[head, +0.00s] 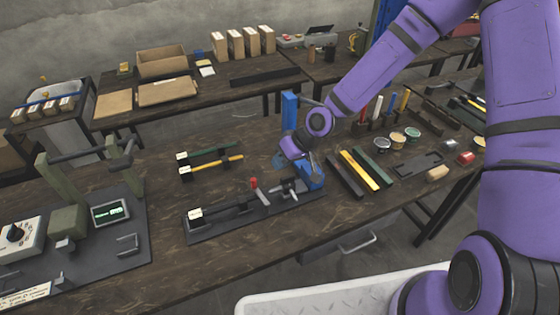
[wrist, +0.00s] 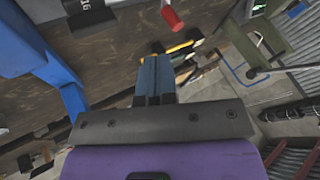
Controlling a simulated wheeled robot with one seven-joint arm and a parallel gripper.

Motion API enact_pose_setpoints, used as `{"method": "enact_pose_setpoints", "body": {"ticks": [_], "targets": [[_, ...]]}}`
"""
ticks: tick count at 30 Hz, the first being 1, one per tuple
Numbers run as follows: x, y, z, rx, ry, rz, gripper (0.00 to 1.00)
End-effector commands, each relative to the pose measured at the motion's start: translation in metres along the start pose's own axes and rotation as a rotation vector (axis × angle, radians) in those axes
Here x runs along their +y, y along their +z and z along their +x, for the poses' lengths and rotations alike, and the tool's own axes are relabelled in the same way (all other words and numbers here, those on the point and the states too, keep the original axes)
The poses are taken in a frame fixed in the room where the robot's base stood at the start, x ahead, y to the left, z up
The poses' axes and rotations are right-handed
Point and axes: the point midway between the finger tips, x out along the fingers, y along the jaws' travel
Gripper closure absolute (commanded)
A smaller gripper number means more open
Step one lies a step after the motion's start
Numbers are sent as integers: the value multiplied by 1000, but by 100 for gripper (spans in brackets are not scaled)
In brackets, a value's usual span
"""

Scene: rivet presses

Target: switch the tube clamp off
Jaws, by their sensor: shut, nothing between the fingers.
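A fixture on a dark base plate (head: 225,226) lies near the front of the bench, with a dark tube along it and a white tag at its left end. A red-capped lever (head: 254,184) stands upright on it; I take this as the tube clamp's handle. The red cap (wrist: 172,17) also shows at the top of the wrist view, beyond my fingertips. My gripper (head: 279,161) is above the bench, behind and right of the lever and apart from it. Its blue-grey fingers (wrist: 155,75) are together and empty. The clamp's jaw cannot be made out.
A blue press frame (head: 290,110) stands close to my gripper, partly hidden by my wrist; its post (wrist: 50,60) fills the wrist view's left. Yellow and green bars (head: 360,168) lie to the right. A green press (head: 66,220) with a display stands at left.

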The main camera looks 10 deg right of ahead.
Motion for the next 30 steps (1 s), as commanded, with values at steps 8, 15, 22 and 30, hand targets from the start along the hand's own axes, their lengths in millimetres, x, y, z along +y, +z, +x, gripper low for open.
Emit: {"method": "enact_pose_setpoints", "body": {"ticks": [8,15,22,30], "targets": [[-1,0,41,-3,-1,-1,100],[0,0,68,-1,-1,0,100],[0,0,77,0,1,1,100],[0,0,77,0,1,0,100]]}}
